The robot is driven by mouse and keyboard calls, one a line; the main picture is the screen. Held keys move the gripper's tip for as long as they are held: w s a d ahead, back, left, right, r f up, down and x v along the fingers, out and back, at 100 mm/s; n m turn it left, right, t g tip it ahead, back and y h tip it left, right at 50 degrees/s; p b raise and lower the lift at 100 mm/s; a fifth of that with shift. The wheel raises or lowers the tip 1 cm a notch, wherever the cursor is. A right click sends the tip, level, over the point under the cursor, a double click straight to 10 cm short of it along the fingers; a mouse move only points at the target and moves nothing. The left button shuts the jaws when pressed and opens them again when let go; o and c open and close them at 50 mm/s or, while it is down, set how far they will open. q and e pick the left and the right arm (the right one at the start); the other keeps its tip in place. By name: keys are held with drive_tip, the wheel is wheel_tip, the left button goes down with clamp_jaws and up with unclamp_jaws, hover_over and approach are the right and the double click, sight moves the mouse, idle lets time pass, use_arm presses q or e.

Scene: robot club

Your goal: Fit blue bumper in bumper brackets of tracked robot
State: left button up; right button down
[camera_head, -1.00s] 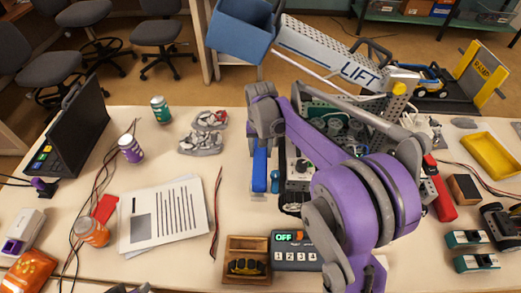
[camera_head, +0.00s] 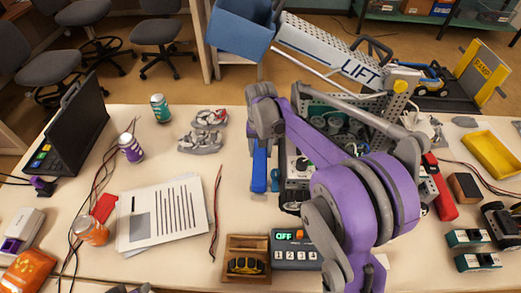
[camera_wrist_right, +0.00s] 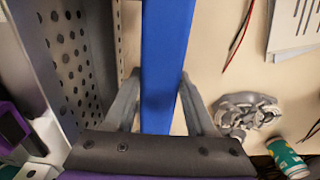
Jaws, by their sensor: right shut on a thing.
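The blue bumper (camera_head: 259,172) is a long blue bar, seen from above just left of the tracked robot (camera_head: 296,160). My right gripper (camera_wrist_right: 157,92) is shut on the blue bumper, which also shows in the right wrist view (camera_wrist_right: 166,45) running up between the two grey fingers. In the head view my right gripper is mostly hidden by my own purple and grey arm, which also covers much of the tracked robot. A grey perforated plate (camera_wrist_right: 70,50) stands close left of the bumper in the wrist view. I cannot make out the bumper brackets. My left gripper is not clearly visible.
Left of the bumper lie grey and red parts (camera_head: 203,138), a cable (camera_head: 216,210) and papers (camera_head: 165,215). In front are a wooden box (camera_head: 246,241) and a keypad reading OFF (camera_head: 295,255). A LIFT frame (camera_head: 335,55) rises behind. Bare table separates cable and bumper.

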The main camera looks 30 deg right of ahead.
drive_tip(key=shift+f+b, duration=0.55)
drive_tip(key=shift+f, duration=0.3)
idle(1.2)
drive_tip(key=shift+c, duration=0.7)
unclamp_jaws()
drive_tip(key=shift+r+p, duration=2.15)
drive_tip(key=shift+r, duration=1.4)
